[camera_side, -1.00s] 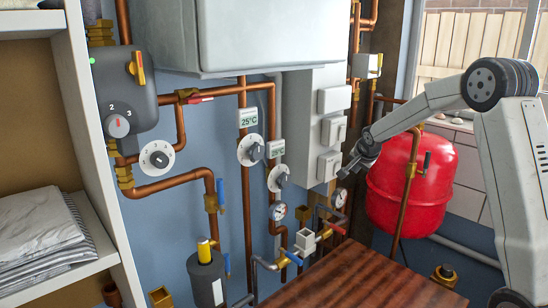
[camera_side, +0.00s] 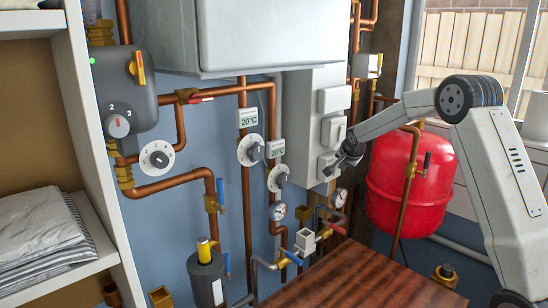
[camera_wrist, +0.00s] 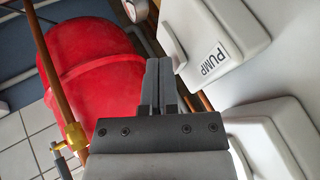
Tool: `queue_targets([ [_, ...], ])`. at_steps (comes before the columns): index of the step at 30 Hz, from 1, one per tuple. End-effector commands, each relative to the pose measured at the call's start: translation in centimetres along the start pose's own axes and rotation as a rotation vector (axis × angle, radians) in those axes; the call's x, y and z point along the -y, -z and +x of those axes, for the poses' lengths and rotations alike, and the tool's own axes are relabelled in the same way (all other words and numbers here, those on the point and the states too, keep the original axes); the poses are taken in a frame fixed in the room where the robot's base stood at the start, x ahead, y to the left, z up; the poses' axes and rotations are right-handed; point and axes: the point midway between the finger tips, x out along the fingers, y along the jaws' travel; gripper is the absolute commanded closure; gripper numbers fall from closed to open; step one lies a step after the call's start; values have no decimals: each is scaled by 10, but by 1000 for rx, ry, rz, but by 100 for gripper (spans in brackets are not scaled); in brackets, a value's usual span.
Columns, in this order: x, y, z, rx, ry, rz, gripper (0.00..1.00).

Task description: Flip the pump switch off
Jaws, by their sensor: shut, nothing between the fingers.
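The pump switch (camera_side: 326,160) is the lowest of the white boxes on the white wall panel. In the wrist view it is a white box (camera_wrist: 192,22) labelled PUMP, at upper right. Its rocker position is not clear to see. My gripper (camera_side: 332,171) is in front of this lowest box in the side view and covers part of it. In the wrist view my gripper (camera_wrist: 158,66) is shut, its two fingers together and empty, just left of the PUMP box. I cannot tell whether they touch.
Two more white switch boxes (camera_side: 334,99) sit above on the panel. A red tank (camera_side: 384,195) stands behind my arm. Gauges (camera_side: 340,198), copper pipes and valves lie below and left. A brown wooden tabletop (camera_side: 365,280) is clear below.

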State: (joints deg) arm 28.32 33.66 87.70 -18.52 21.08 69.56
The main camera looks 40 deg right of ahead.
Motion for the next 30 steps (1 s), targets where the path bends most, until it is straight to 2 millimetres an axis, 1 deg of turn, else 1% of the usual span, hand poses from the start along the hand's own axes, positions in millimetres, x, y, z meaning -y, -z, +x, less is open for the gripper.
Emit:
queue_targets([
  [5,0,0,0,0,0,0,100],
  [10,6,1,2,1,-2,0,100],
  [18,6,1,2,1,-2,0,100],
  [30,11,6,-8,-1,0,1,100],
])
